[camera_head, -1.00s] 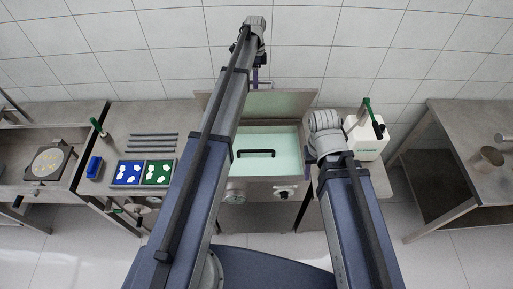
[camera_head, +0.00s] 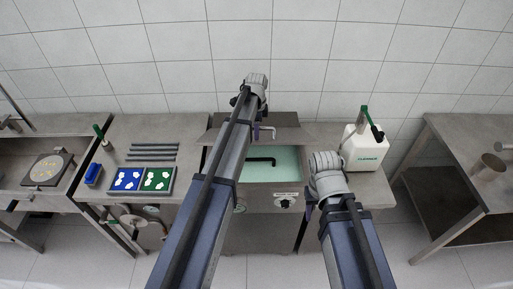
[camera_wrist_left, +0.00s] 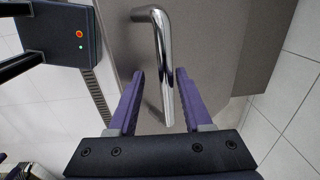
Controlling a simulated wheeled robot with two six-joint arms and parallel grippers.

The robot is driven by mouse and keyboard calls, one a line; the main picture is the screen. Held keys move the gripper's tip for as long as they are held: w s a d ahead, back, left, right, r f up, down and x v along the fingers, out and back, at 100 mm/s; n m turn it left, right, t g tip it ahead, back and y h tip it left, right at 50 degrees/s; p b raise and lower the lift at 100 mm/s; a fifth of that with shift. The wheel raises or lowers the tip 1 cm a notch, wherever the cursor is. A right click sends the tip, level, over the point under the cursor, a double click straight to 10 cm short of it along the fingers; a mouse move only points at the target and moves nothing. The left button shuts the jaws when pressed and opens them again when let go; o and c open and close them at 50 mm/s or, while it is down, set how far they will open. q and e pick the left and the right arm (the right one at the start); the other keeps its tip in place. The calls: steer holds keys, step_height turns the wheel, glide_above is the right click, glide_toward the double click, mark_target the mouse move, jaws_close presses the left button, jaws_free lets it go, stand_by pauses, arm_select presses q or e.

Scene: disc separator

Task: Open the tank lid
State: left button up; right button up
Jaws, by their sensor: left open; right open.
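The tank lid (camera_head: 292,132) is a grey metal plate at the back of the tank (camera_head: 287,203). The tank's pale green inside shows in front of it, so the lid is at least partly open; its exact angle is unclear. The chrome lid handle (camera_wrist_left: 160,45) runs between my open left gripper's purple fingers (camera_wrist_left: 160,76), with no clear contact. In the head view, my left gripper (camera_head: 257,132) is at the lid, partly hidden by its own arm. My right gripper (camera_head: 309,206) is open and empty, low at the tank's front right.
A black handle (camera_head: 262,160) shows inside the tank. A white container (camera_head: 362,150) with a green handle stands right of the tank. Blue and green trays (camera_head: 127,180) and grey bars (camera_head: 152,152) lie on the left bench. Another table (camera_head: 470,165) stands at far right.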

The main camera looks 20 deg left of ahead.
arm_select(q)
steer(key=s+f+b, duration=0.2)
steer(key=shift+s+d+f, duration=0.25)
steer(key=shift+d+f, duration=0.1)
steer(key=shift+s+f, duration=0.1)
steer(key=shift+f, duration=0.15)
steer(key=shift+c, duration=0.3)
